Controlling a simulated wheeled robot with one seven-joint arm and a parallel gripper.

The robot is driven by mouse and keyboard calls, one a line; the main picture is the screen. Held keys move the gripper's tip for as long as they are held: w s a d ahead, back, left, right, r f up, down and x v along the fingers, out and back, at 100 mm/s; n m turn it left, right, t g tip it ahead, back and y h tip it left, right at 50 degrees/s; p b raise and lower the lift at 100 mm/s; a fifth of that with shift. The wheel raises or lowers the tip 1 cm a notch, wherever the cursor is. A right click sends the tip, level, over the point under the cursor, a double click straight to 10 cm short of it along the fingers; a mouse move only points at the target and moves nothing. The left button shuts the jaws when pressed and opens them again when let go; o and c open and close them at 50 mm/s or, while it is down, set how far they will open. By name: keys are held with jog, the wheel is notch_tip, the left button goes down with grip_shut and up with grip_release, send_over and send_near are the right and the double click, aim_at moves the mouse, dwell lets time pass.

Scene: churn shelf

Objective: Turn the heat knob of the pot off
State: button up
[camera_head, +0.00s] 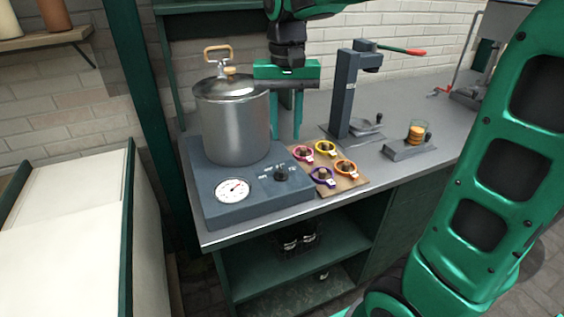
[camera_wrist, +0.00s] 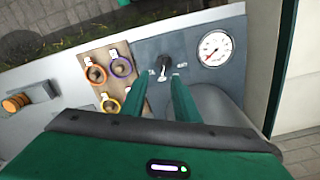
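The silver pot (camera_head: 235,125) stands upright on a dark blue-grey heater base (camera_head: 215,200), its lid topped by a wooden-looking handle. The black heat knob (camera_head: 281,173) is on the base's front panel, right of a round white gauge (camera_head: 233,190). In the wrist view the knob (camera_wrist: 165,62) appears just beyond and between the fingertips, near the white markings. My gripper (camera_head: 286,136) is open and empty, its two green fingers pointing down beside the pot's right side, above and behind the knob. The open fingers (camera_wrist: 160,79) also show in the wrist view. The knob's exact setting is too small to read.
A wooden board (camera_head: 345,184) with several coloured rings lies right of the base. A dark lever press (camera_head: 345,95) and a small stand with a glass (camera_head: 418,132) stand farther right on the grey counter. Shelves with dark items lie below. A green post stands left.

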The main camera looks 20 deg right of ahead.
aim_at(281, 168)
jog(key=f, duration=1)
jog(key=shift+w+a+f, duration=0.3)
jog(key=shift+w+a, duration=0.05)
jog(key=shift+a, duration=0.05)
jog(key=shift+c, duration=0.3)
